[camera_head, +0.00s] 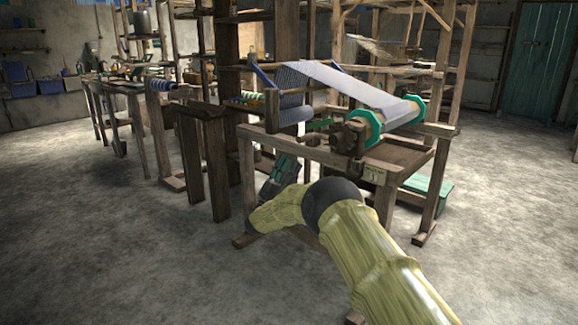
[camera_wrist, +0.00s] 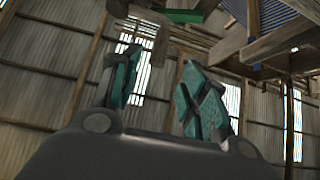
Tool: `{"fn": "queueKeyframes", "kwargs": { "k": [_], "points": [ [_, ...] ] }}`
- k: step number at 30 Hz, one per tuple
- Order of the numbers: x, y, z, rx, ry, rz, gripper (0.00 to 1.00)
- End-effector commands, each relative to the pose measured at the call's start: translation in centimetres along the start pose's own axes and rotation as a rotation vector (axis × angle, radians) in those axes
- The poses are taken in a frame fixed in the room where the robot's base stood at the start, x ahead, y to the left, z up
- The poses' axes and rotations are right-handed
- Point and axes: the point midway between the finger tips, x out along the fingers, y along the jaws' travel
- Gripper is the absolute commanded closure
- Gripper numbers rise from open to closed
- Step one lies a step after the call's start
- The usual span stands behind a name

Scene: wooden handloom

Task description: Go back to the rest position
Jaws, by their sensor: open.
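My gripper (camera_wrist: 155,95) shows in the wrist view with its two teal-and-black fingers apart and nothing between them. In the head view my gripper (camera_head: 280,178) is partly hidden behind my arm, low in front of the wooden handloom (camera_head: 245,160). The loom carries a pale cloth (camera_head: 350,85) that runs to a roller with green end wheels (camera_head: 372,128). In the wrist view the gripper tilts upward, towards the corrugated wall and the loom's beams. I cannot tell from these views whether the gripper touches the loom frame.
A green box (camera_head: 428,188) sits under the loom's right side. A long workbench (camera_head: 120,85) with tools stands at the back left. The concrete floor at the front left is clear.

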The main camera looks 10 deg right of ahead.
Motion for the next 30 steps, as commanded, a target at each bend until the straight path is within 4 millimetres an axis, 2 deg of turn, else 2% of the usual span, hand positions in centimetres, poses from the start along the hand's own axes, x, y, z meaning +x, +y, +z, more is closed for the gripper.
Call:
{"fn": "queueKeyframes", "kwargs": {
  "k": [4, 8, 11, 16, 23, 27, 30],
  "points": [
    [-0.8, -0.1, 0.8, -0.001, -0.013, -0.03, 0.56],
    [-3.6, -0.2, 3.6, 0.002, -0.064, -0.14, 0.56],
    [-7.2, 0.1, 7.0, 0.005, -0.135, -0.264, 0.56],
    [-14.5, 1.8, 12.6, 0.007, -0.295, -0.476, 0.56],
    [-25.1, 7.1, 18.9, -0.004, -0.55, -0.708, 0.56],
    [-31.2, 11.6, 21.6, -0.02, -0.717, -0.816, 0.56],
    [-35.6, 15.2, 22.8, -0.032, -0.84, -0.88, 0.56]
  ]
}}
